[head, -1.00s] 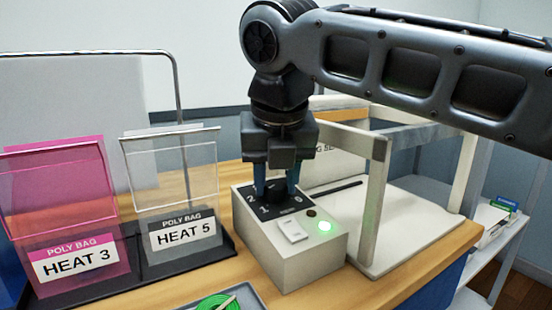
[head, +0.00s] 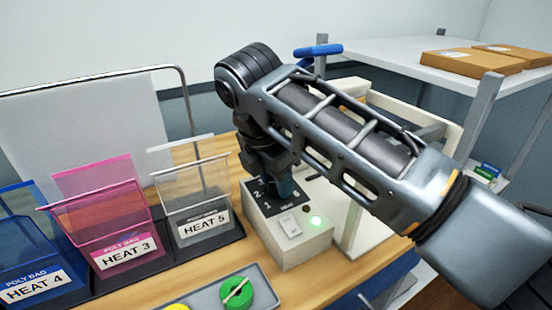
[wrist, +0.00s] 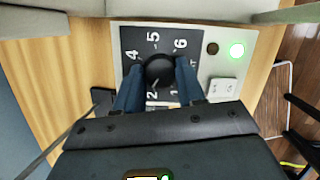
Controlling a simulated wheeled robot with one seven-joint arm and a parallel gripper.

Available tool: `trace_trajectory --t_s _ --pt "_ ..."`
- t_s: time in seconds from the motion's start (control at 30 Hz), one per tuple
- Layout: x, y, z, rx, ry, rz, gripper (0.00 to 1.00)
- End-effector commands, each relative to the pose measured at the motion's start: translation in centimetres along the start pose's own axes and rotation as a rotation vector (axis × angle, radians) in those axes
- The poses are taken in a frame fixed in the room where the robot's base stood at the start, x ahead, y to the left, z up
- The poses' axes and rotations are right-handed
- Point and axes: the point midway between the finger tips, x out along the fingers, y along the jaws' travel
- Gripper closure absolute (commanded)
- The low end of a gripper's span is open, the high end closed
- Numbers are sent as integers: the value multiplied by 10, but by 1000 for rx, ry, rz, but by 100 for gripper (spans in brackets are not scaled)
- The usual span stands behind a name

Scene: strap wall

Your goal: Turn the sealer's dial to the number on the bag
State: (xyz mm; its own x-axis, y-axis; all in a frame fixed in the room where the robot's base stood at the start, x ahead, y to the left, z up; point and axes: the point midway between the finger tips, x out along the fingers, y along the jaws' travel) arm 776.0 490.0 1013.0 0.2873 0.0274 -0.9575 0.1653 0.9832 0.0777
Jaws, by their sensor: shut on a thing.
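The sealer (head: 305,250) is a pale box on the wooden bench, with a dark dial plate on top. Its black round dial (wrist: 160,71) sits among white numbers; 1, 2, 4, 5 and 6 show in the wrist view. My gripper (head: 277,190) points down and is shut on the dial, a blue finger on each side. A small pale mark shows on the dial's near side, towards the 2; its exact setting is unclear. Poly bags stand in holders at left: a blue HEAT 4 bag (head: 35,250), a pink HEAT 3 bag (head: 105,215) and a clear HEAT 5 bag (head: 190,190).
The sealer's top has a lit green lamp (wrist: 236,50), a dark button (wrist: 212,48) and a white switch (wrist: 222,88). A grey tray (head: 205,296) with a green roll (head: 237,293) lies in front. A pale frame stands behind the sealer; a shelf (head: 430,55) holds cardboard boxes.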

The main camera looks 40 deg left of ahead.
Motion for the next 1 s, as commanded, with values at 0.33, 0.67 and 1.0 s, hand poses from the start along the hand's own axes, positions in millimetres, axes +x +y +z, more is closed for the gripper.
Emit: trace_trajectory --t_s 0.33,0.67,1.0 --pt "-3 1 1 301 24 -83 92" --pt "-1 1 2 498 35 -133 92" --pt "1 1 2 573 39 -151 92"
